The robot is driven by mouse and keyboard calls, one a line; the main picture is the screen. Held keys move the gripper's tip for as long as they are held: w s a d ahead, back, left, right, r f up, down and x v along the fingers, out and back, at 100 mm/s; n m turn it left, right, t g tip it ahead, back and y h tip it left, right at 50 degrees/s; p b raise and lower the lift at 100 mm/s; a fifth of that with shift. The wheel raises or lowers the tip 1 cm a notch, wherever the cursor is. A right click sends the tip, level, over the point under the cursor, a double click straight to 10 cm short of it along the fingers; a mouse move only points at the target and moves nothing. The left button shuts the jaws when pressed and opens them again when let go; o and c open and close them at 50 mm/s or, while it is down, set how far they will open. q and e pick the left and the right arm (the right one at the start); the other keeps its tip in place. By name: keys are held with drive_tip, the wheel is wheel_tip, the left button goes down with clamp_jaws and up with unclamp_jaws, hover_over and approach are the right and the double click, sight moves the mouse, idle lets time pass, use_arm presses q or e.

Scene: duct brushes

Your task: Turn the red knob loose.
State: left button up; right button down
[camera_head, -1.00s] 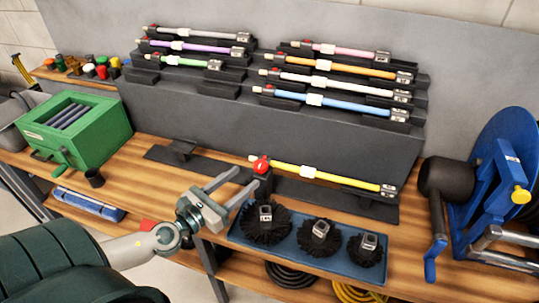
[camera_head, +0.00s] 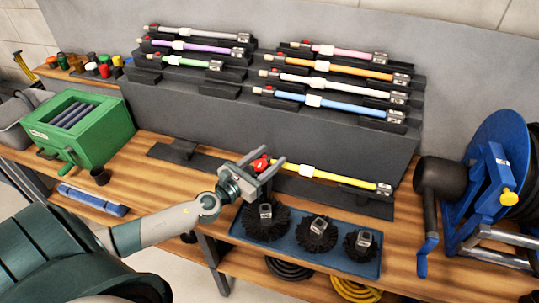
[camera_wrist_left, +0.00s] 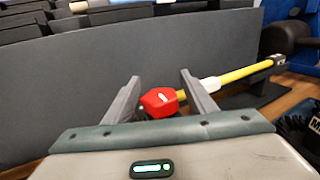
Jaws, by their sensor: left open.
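The red knob (camera_head: 260,163) is at the left end of the yellow rod (camera_head: 335,178), which lies in a dark holder on the bench. My left gripper (camera_head: 267,160) is open, with its fingers on either side of the knob. In the left wrist view, the red knob (camera_wrist_left: 160,102) shows between the two fingers (camera_wrist_left: 160,95), with gaps on both sides. The yellow rod (camera_wrist_left: 242,73) runs off to the right behind the right finger. My right gripper is not in view.
A blue tray (camera_head: 345,262) with several black brushes sits just below the gripper. Racked rods stand on the stepped grey stand behind. A green box (camera_head: 100,138) is at left and a blue reel (camera_head: 495,175) at right.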

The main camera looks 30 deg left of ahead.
use_arm(q)
drive_tip(key=shift+w, duration=0.35)
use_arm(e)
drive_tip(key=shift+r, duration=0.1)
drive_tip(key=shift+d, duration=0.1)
use_arm(q)
drive_tip(key=c, duration=1)
drive_tip(key=shift+c, duration=0.2)
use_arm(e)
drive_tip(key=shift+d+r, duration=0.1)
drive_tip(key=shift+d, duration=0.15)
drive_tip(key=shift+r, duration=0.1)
